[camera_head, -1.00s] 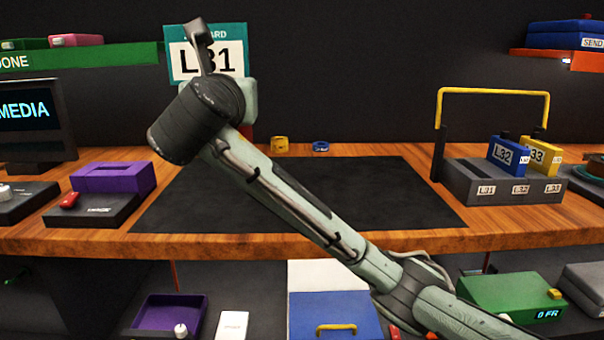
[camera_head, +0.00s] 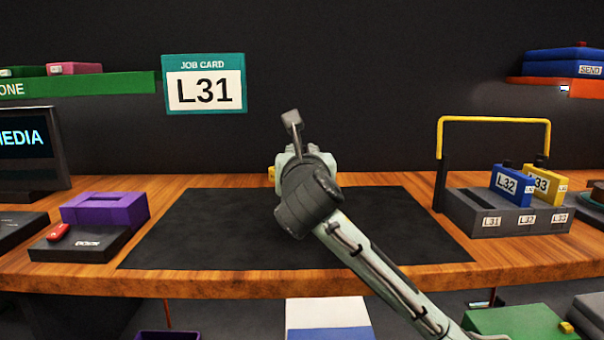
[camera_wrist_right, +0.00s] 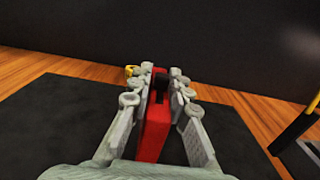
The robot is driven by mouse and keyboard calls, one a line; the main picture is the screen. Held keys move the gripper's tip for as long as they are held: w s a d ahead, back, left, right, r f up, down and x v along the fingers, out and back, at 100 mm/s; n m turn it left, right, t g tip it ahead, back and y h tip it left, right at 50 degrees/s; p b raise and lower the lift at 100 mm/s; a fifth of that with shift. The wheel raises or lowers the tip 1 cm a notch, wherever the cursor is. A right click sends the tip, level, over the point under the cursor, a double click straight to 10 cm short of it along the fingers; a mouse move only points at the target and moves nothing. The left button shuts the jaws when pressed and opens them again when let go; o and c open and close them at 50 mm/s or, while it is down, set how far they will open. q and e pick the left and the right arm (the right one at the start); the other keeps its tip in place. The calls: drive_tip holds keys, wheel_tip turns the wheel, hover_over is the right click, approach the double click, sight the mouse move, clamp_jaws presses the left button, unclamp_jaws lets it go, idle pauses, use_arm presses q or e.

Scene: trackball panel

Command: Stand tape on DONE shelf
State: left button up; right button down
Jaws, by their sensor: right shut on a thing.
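My right gripper (camera_head: 306,155) is at the centre of the head view, over the back of the black mat. In the right wrist view its two fingers (camera_wrist_right: 158,98) are shut on a red tape (camera_wrist_right: 154,130) with a black part at its far end. In the head view the wrist hides this tape. The green DONE shelf (camera_head: 110,86) is at the upper left, with a green tape (camera_head: 22,71) and a pink tape (camera_head: 74,68) on it. The gripper is lower than the shelf and well to its right. My left gripper is not in view.
The black mat (camera_head: 200,225) is clear. A purple box (camera_head: 104,210) on a dark device and a monitor (camera_head: 25,142) stand left. A grey rack (camera_head: 480,216) with a yellow handle holds blue and yellow tapes at right. A job card (camera_head: 204,85) reads L31.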

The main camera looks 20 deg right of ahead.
drive_tip(key=shift+f, duration=1.9)
drive_tip(key=c, duration=1.4)
unclamp_jaws()
drive_tip(key=shift+c, duration=0.2)
